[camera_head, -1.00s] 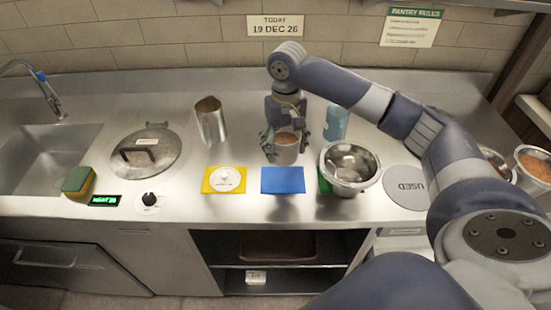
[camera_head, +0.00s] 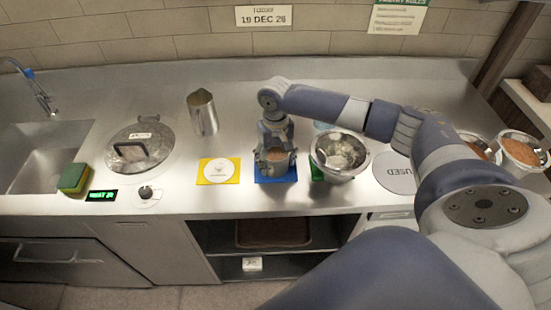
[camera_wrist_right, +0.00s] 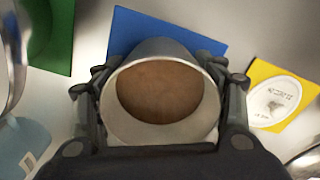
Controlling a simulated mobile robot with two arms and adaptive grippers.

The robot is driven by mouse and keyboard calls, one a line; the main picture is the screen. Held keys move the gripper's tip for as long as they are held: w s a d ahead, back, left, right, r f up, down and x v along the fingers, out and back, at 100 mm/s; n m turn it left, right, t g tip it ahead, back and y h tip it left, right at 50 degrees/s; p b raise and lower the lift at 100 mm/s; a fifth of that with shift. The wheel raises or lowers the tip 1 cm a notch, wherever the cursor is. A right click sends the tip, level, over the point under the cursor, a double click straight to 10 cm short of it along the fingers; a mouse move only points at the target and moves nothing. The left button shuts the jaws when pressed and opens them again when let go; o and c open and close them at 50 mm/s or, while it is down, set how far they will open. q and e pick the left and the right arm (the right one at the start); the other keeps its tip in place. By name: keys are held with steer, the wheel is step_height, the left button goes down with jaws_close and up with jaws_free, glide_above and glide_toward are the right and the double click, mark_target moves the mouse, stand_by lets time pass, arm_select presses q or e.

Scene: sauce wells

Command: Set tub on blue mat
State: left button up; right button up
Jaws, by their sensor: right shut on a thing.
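The tub (camera_head: 276,155) is a small grey metal cup with brown contents, upright. My right gripper (camera_head: 275,160) is shut on it, one finger on each side. The tub is over the blue mat (camera_head: 264,180), whose front edge shows below it; I cannot tell if its base touches the mat. In the right wrist view the tub (camera_wrist_right: 160,130) sits between the fingers (camera_wrist_right: 160,100), with the blue mat (camera_wrist_right: 165,32) showing beyond it. My left gripper is out of view.
A yellow mat (camera_head: 205,178) with a white disc (camera_head: 221,170) lies to the left. A steel bowl (camera_head: 322,166) stands close on the right over a green mat (camera_head: 315,174). A metal pitcher (camera_head: 203,112) stands behind left. A grey "USED" disc (camera_head: 395,173) lies farther right.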

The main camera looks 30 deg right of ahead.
steer(key=o, duration=1.1)
steer(key=shift+f, duration=0.1)
steer(key=shift+c, duration=0.2)
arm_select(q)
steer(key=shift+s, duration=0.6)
arm_select(e)
steer(key=shift+o, duration=1.2)
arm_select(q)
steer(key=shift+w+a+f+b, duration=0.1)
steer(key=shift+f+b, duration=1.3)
arm_select(e)
step_height(320, 180, up, 12)
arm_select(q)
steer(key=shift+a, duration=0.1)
arm_select(e)
steer(key=shift+s+a, duration=0.1)
